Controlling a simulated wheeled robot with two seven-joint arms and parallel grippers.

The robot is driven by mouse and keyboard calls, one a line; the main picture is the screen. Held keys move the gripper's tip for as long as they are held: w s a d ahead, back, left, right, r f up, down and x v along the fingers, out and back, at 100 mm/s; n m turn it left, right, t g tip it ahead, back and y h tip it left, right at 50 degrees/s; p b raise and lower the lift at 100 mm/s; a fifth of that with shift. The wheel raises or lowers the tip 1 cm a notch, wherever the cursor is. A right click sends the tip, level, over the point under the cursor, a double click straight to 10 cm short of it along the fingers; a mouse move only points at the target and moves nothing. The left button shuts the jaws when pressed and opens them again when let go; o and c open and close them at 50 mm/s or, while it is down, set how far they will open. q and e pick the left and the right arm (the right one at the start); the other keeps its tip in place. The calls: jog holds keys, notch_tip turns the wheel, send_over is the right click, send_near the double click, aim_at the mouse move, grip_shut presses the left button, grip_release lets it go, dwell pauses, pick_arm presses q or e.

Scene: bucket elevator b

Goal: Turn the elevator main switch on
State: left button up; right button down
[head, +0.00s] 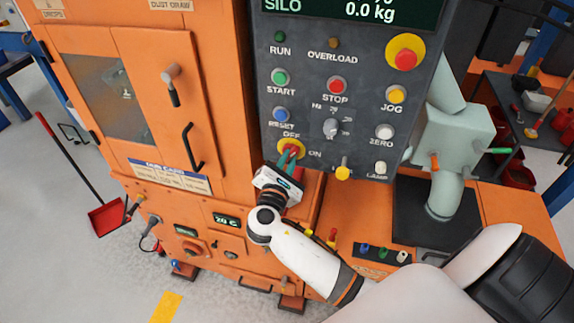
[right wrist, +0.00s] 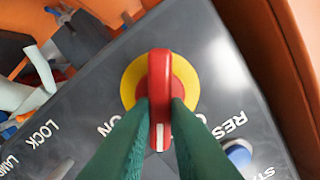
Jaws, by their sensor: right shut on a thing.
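The main switch (head: 290,147) is a red handle on a round yellow plate, low on the left of the grey control panel. OFF is printed above it and ON to its right. My right gripper (head: 289,157) is at the switch, its green fingers shut on the handle. In the right wrist view the red handle (right wrist: 160,75) stands upright in the picture, its white-marked end at the bottom between the fingertips (right wrist: 160,108). My left gripper is in neither view.
A pale green machine (head: 450,140) stands on the right.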

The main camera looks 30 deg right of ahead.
jog(key=shift+s+d+f+m+b, duration=0.1)
jog(key=shift+f+m+b, duration=0.05)
jog(key=shift+m+b, duration=1.5)
jog(key=shift+w+a+f+m+b, duration=0.1)
jog(key=shift+f+m+b, duration=0.05)
jog(key=shift+m+b, duration=1.5)
jog(key=shift+s+d+f+m+b, duration=0.15)
jog(key=shift+m+b, duration=1.1)
jog(key=shift+m, duration=0.75)
jog(key=c, duration=1.4)
grip_release()
jog(key=shift+r, duration=0.1)
